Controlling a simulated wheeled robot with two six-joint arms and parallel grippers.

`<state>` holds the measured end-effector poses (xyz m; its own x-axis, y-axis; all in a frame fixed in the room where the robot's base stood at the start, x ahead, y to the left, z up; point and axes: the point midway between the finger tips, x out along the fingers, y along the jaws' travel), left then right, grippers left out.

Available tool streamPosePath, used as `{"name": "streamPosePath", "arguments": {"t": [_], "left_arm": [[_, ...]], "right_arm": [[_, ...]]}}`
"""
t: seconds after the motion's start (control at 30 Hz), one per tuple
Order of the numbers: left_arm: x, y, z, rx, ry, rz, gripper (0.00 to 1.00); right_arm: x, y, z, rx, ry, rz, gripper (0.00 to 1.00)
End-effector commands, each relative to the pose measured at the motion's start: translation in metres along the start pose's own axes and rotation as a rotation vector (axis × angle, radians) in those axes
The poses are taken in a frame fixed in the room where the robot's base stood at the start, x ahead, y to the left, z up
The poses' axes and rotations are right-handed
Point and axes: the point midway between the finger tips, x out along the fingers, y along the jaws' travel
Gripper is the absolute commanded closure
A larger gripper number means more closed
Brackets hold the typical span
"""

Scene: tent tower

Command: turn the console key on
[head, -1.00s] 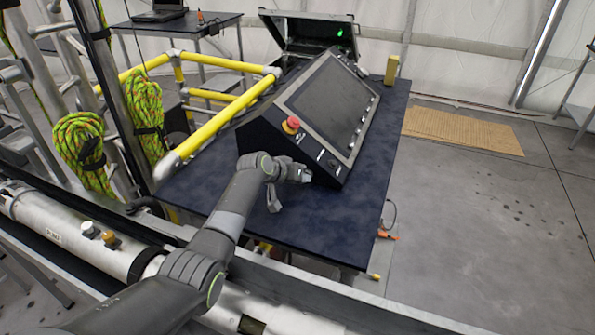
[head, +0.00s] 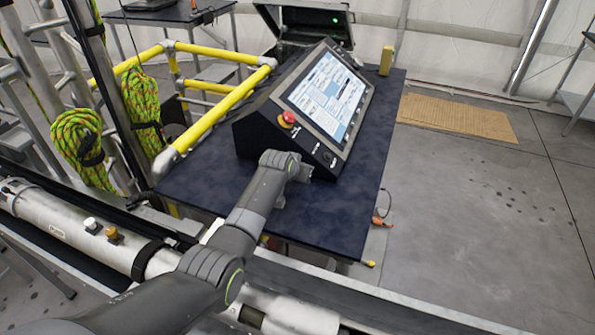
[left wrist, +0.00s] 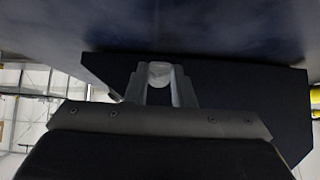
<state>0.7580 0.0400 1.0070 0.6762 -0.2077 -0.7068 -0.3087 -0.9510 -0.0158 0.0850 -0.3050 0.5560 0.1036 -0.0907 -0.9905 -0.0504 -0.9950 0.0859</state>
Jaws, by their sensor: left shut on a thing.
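The black console (head: 300,105) stands on a dark blue table, its sloped screen (head: 328,95) lit with a white and blue page. A red emergency knob (head: 288,118) on a yellow base sits at the panel's lower left. My left gripper (head: 304,173) is at the console's lower front, its fingertips partly hidden by its wrist. In the left wrist view the gripper (left wrist: 159,83) is shut on a small pale rounded piece, the console key (left wrist: 159,72), against the dark console front. The key is hidden in the head view. My right gripper is not in view.
The dark blue table (head: 205,190) is clear left of the console. Yellow railing (head: 222,108) runs along its left edge. An open case (head: 305,22) and a yellow block (head: 386,60) stand behind. Green rope coils (head: 78,145) hang at the left.

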Motion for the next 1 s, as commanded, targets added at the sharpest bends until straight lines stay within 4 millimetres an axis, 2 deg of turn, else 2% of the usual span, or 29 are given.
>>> {"name": "streamPosePath", "arguments": {"t": [0.2, 0.23, 0.4, 0.77, 1.0], "left_arm": [[0.001, 0.000, 0.001, 0.000, -0.002, 0.000, 1.00], [0.001, 0.000, 0.001, 0.000, -0.002, 0.000, 0.77], [0.000, 0.000, 0.001, 0.000, -0.001, 0.001, 0.56], [-0.002, 0.000, 0.000, -0.001, 0.000, 0.001, 0.56], [-0.019, 0.001, -0.001, 0.000, 0.002, 0.002, 0.56]], "right_arm": [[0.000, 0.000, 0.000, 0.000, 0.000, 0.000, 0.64], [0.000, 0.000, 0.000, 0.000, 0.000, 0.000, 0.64], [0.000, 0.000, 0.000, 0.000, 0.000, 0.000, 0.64], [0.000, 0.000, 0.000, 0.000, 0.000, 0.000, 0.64], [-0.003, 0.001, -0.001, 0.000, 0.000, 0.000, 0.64]]}}
